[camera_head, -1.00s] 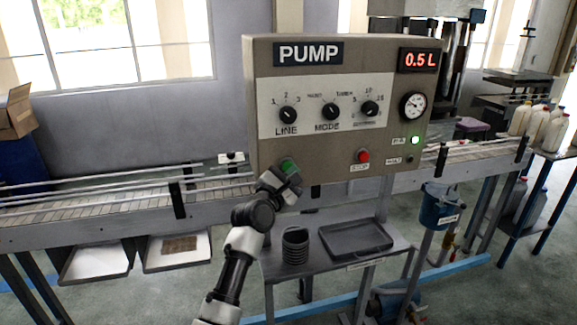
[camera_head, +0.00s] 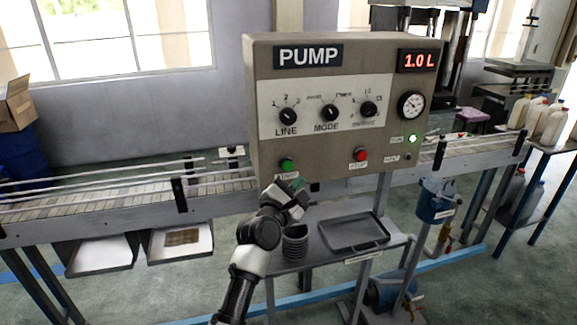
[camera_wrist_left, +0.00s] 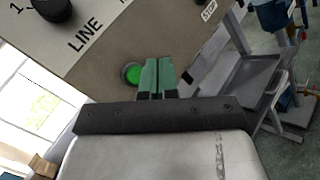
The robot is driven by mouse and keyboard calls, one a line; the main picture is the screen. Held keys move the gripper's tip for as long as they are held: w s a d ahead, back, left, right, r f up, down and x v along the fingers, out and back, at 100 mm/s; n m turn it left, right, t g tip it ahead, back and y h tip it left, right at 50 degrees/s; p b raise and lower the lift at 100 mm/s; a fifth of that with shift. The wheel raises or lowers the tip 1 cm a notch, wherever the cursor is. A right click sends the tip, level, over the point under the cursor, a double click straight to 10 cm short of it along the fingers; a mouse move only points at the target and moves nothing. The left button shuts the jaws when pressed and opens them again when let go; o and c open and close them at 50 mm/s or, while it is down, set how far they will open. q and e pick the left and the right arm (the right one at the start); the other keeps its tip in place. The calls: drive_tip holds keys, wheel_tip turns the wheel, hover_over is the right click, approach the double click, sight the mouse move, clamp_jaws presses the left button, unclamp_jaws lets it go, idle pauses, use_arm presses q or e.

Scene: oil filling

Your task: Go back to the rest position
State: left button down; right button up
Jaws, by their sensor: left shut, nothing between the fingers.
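The pump panel (camera_head: 345,150) faces me, with a red display (camera_head: 418,61) reading 1.0 L and a lit green lamp (camera_head: 412,139). Its green start button (camera_head: 287,165) shows at the lower left, and the red stop button (camera_head: 361,154) is to its right. My left gripper (camera_head: 296,188) is shut and empty, just below and right of the green button, apart from it in the head view. In the left wrist view the shut green fingertips (camera_wrist_left: 157,75) are beside the green button (camera_wrist_left: 132,74). My right gripper is not in view.
A conveyor (camera_head: 120,200) runs behind the panel. Below stands a small table with a dark tray (camera_head: 353,233) and a ribbed dark cup (camera_head: 295,243). A blue bucket (camera_head: 436,200) hangs at the right. White jugs (camera_head: 545,120) stand on the far right table.

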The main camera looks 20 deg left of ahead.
use_arm(q)
drive_tip(key=shift+f, duration=0.1)
idle(0.4)
drive_tip(key=s+f+m+g+b, duration=0.1)
drive_tip(key=s+f+m+g, duration=0.15)
drive_tip(key=f, duration=0.85)
drive_tip(key=s+f+m+g+b, duration=0.1)
drive_tip(key=f+m+g, duration=0.15)
drive_tip(key=f, duration=0.95)
drive_tip(key=s+f+m+g+y+b, duration=0.15)
drive_tip(key=s+f+m, duration=0.35)
drive_tip(key=f, duration=0.6)
drive_tip(key=s+f+m+g+y+b, duration=0.1)
drive_tip(key=s+f+m+g, duration=0.2)
drive_tip(key=s+f, duration=0.65)
drive_tip(key=s+a+f+m+g+b, duration=0.15)
drive_tip(key=s+f+m+g, duration=0.4)
drive_tip(key=s+f, duration=1.2)
drive_tip(key=s+a+f+m+g, duration=0.1)
drive_tip(key=s+f+m, duration=0.2)
drive_tip(key=s, duration=0.4)
drive_tip(key=s+a+f+m+g+y+b, duration=0.1)
drive_tip(key=s+f+m, duration=0.3)
drive_tip(key=s, duration=0.4)
drive_tip(key=s+a+f+m+g+b, duration=0.1)
drive_tip(key=s+f+m, duration=0.2)
drive_tip(key=s, duration=0.5)
drive_tip(key=shift+s+f, duration=0.25)
drive_tip(key=shift+f, duration=0.25)
